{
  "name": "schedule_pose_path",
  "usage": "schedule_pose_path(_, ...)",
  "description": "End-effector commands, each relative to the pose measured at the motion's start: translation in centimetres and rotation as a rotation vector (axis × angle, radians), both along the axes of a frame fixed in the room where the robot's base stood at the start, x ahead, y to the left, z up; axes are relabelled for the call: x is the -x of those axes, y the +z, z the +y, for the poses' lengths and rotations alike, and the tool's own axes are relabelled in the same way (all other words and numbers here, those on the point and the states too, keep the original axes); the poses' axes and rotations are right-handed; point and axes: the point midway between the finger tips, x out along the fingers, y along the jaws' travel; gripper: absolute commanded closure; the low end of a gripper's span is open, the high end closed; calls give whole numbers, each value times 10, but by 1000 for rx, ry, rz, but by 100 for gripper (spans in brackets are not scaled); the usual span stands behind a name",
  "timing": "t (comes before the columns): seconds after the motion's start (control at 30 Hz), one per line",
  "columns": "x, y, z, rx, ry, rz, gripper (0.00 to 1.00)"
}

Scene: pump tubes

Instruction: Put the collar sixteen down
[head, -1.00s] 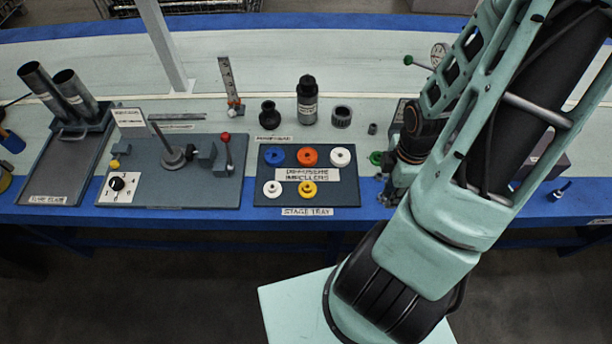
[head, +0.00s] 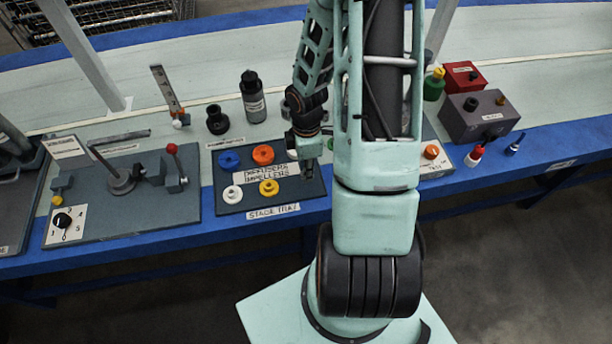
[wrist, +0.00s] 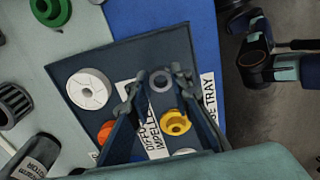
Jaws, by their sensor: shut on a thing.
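In the wrist view my gripper (wrist: 157,84) is shut on a small grey ring (wrist: 161,80), which looks like the collar; no number is readable on it. The ring is between the fingertips, above the dark stage tray (wrist: 95,45). It appears over the bare part near the white label, with a white impeller (wrist: 89,89) to its left and a yellow impeller (wrist: 175,122) below it. I cannot tell the height above the tray. In the head view my gripper (head: 309,172) is at the tray's right part (head: 316,190), and the ring cannot be made out.
Blue (head: 229,159), orange (head: 263,154) and white (head: 233,194) impellers also sit on the tray. A grey box (head: 478,115) stands to the right. My arm hides the bench middle.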

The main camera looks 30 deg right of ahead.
Motion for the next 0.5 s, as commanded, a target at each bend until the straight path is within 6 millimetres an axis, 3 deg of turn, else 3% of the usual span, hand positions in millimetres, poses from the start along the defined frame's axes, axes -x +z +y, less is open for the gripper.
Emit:
schedule_pose_path(0.1, 0, -22, 2, -1, 3, 4, 100)
schedule_pose_path(0.2, -1, -33, 1, -1, 2, 2, 100)
schedule_pose_path(0.5, -1, -34, 1, 0, 1, 0, 100)
